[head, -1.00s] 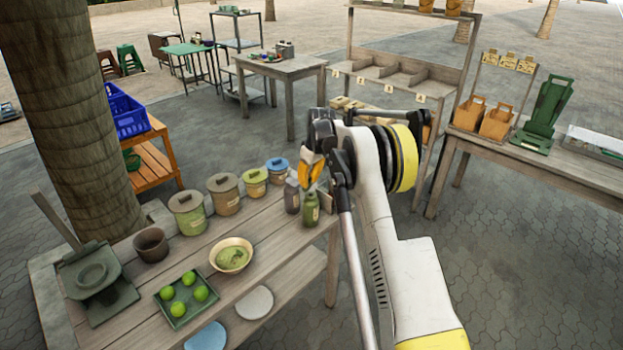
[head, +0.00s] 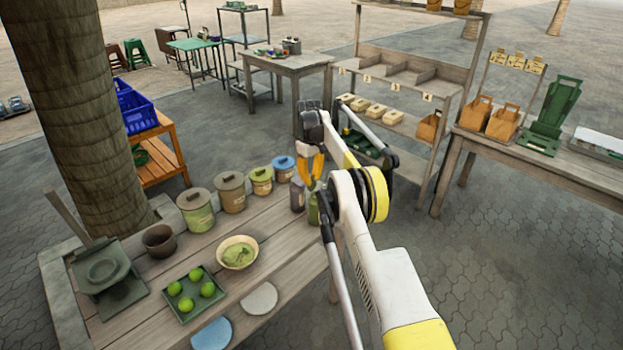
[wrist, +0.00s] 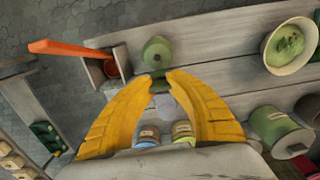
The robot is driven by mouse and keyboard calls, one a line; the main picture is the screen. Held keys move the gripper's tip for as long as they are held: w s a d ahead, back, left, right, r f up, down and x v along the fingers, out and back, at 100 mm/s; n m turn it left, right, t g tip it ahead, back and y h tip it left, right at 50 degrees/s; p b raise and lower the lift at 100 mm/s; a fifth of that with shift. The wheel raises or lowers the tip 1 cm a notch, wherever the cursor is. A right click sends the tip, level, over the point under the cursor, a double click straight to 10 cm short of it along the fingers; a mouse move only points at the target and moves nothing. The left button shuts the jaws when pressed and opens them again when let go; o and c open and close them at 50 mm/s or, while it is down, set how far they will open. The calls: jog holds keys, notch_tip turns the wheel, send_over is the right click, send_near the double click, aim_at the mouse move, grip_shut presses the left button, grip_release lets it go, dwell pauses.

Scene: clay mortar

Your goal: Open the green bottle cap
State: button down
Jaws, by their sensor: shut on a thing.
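The green bottle (head: 313,209) stands upright at the right end of the wooden table, partly hidden by my arm. In the wrist view the bottle (wrist: 157,52) is seen from above, just beyond my fingertips. My gripper (head: 314,187) points down over it with yellow fingers. In the wrist view my gripper (wrist: 159,77) has its tips closed on a small dark green piece, which looks like the green cap (wrist: 158,74). It shows apart from the bottle's round top there; the exact gap in height cannot be told.
A grey bottle (head: 297,194) stands close left of the green bottle. Several lidded jars (head: 230,192) line the back edge. A bowl (head: 237,252) and a tray of green fruit (head: 187,310) lie nearer. An orange rod (wrist: 70,48) shows in the wrist view.

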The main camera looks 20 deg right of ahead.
jog(key=shift+f, duration=0.1)
jog(key=c, duration=1.3)
grip_release()
jog(key=shift+d, duration=0.1)
jog(key=shift+o, duration=0.2)
jog(key=shift+s, duration=0.1)
